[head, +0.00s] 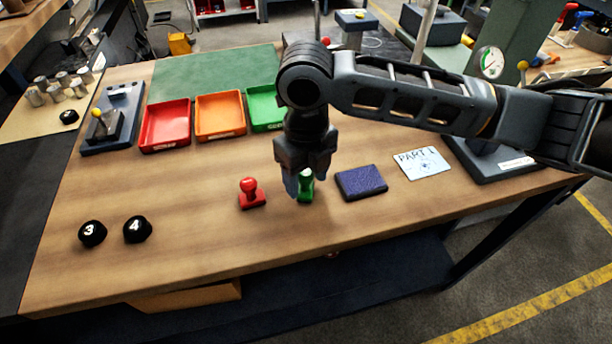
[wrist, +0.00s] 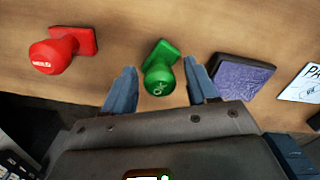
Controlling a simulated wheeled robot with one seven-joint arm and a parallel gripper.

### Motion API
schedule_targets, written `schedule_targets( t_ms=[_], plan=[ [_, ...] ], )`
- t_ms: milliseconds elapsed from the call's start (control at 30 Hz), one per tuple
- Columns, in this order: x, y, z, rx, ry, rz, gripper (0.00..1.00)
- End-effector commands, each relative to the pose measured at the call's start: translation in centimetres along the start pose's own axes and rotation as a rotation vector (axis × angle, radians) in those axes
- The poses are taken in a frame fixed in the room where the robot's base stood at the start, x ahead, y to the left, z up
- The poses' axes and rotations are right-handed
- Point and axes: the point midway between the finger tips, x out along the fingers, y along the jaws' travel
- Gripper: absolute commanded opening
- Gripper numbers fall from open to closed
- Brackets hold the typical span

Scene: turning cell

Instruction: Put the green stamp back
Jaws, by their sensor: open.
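The green stamp (head: 307,184) stands upright on the wooden table, partly hidden behind my gripper in the head view. In the wrist view the green stamp (wrist: 160,72) sits between my gripper's two fingers, with its handle toward the camera. My gripper (head: 305,190) points down at the stamp and is open. In the wrist view, gaps show between the stamp and both fingertips (wrist: 161,82).
A red stamp (head: 251,193) stands to the left and a dark blue ink pad (head: 361,182) lies to the right. A "PART" card (head: 422,163) lies farther right. Red (head: 166,126), orange (head: 220,116) and green (head: 264,107) trays stand behind. Black knobs marked 3 (head: 92,233) and 4 (head: 137,229) are front left.

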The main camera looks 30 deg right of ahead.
Motion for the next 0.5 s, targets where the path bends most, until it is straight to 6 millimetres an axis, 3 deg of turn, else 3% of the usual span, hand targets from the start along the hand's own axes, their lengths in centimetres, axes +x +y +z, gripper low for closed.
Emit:
schedule_targets(
  t_ms=[500],
  plan=[
    [-9.5, -0.1, 0.1, -0.002, -0.004, -0.004, 0.58]
  ],
)
